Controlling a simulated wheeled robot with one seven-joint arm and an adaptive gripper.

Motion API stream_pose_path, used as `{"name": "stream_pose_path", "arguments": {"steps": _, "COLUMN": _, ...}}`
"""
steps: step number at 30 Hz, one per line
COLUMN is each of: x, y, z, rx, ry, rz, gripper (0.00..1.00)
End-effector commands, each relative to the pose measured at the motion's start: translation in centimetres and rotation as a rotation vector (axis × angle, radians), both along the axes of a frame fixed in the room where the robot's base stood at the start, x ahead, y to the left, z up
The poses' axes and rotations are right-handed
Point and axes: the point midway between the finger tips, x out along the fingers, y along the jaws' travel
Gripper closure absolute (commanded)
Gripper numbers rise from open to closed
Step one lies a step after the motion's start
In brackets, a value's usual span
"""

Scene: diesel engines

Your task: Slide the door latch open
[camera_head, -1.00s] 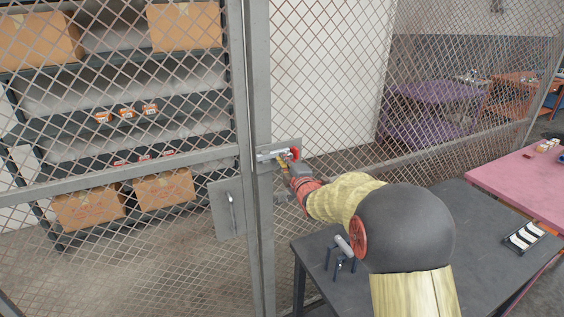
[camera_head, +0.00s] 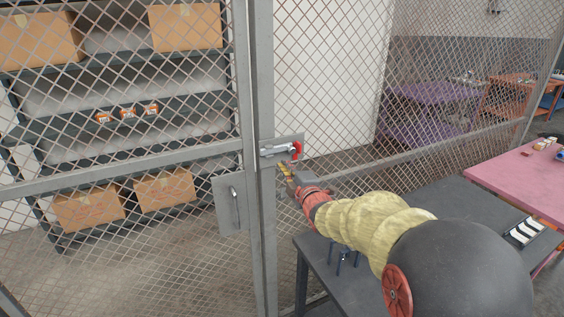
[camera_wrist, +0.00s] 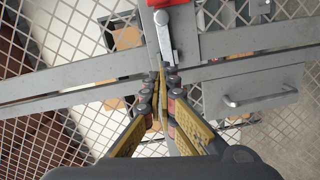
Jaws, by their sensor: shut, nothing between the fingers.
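The door latch (camera_head: 280,149) is a silver sliding bolt on a grey plate, mounted on the mesh cage's post, with a red part (camera_head: 296,150) at its right end. In the wrist view the silver bolt handle (camera_wrist: 163,38) hangs from the red part (camera_wrist: 165,3) just beyond my fingertips. My gripper (camera_head: 284,167) is just below the latch in the head view, apart from it as far as I can tell. Its yellow fingers (camera_wrist: 162,70) are closed together and empty. The cage door has a plate with a pull handle (camera_head: 235,208) lower left of the latch.
A dark table (camera_head: 440,205) stands below my arm at the right, with a small stand (camera_head: 345,258) on it. A pink table (camera_head: 520,185) is farther right. Shelves with cardboard boxes (camera_head: 88,207) stand behind the mesh at the left.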

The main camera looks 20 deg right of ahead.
Motion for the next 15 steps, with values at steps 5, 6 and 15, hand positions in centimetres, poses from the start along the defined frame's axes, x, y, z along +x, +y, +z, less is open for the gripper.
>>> {"name": "stream_pose_path", "arguments": {"steps": 5, "x": -1.27, "y": 0.06, "z": 0.01, "rx": 0.001, "ry": 0.0, "rz": -0.001, "gripper": 1.0}}
{"name": "stream_pose_path", "arguments": {"steps": 6, "x": -1.38, "y": 0.08, "z": -0.01, "rx": 0.001, "ry": 0.001, "rz": -0.001, "gripper": 1.0}}
{"name": "stream_pose_path", "arguments": {"steps": 15, "x": -1.46, "y": 0.1, "z": 0.0, "rx": 0.001, "ry": 0.001, "rz": 0.0, "gripper": 1.0}}
